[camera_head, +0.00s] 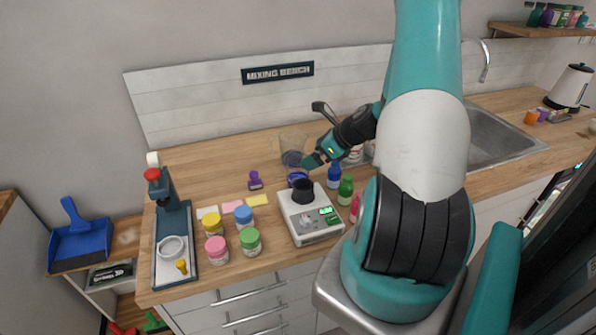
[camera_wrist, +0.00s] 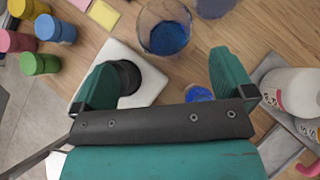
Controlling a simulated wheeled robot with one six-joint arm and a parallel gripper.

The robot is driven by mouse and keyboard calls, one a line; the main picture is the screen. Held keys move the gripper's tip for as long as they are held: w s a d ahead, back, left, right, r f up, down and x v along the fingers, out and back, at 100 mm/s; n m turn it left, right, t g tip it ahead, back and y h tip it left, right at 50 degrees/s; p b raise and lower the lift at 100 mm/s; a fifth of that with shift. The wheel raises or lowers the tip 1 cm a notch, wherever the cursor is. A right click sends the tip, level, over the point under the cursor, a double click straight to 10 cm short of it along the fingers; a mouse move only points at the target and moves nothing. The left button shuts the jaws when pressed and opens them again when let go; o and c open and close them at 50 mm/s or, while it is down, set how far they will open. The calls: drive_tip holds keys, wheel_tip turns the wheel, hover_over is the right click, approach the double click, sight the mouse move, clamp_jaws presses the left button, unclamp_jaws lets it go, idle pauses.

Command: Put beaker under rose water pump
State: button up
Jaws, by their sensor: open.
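The clear glass beaker (camera_head: 292,150) stands upright on the wooden counter, with blue-purple contents. In the wrist view the beaker (camera_wrist: 165,30) is at the top middle, ahead of the fingers and apart from them. My gripper (camera_head: 309,170) is low over the counter, to the right of and nearer than the beaker. In the wrist view my gripper (camera_wrist: 168,78) is open with nothing held between its fingers. A white bottle with a pink label (camera_wrist: 293,92) stands on a grey tray at the right. I cannot read whether it is the rose water pump.
A white scale (camera_head: 318,228) with a black cup (camera_head: 303,191) stands close before the gripper. A small blue item (camera_wrist: 200,93) shows between the fingers. Coloured jars (camera_head: 230,230) and a press (camera_head: 173,235) are left. Small bottles (camera_head: 345,188) and the sink (camera_head: 500,135) are right.

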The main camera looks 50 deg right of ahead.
sight(298, 164)
drive_tip(key=shift+d+p+x, duration=0.15)
drive_tip(key=shift+p+x, duration=0.7)
drive_tip(key=shift+x, duration=1.35)
drive_tip(key=shift+d+p+x, duration=0.2)
drive_tip(key=shift+p+x, duration=0.6)
drive_tip(key=shift+x, duration=1.35)
drive_tip(key=shift+f, duration=0.1)
drive_tip(key=c, duration=1)
drive_tip(key=shift+c, duration=0.5)
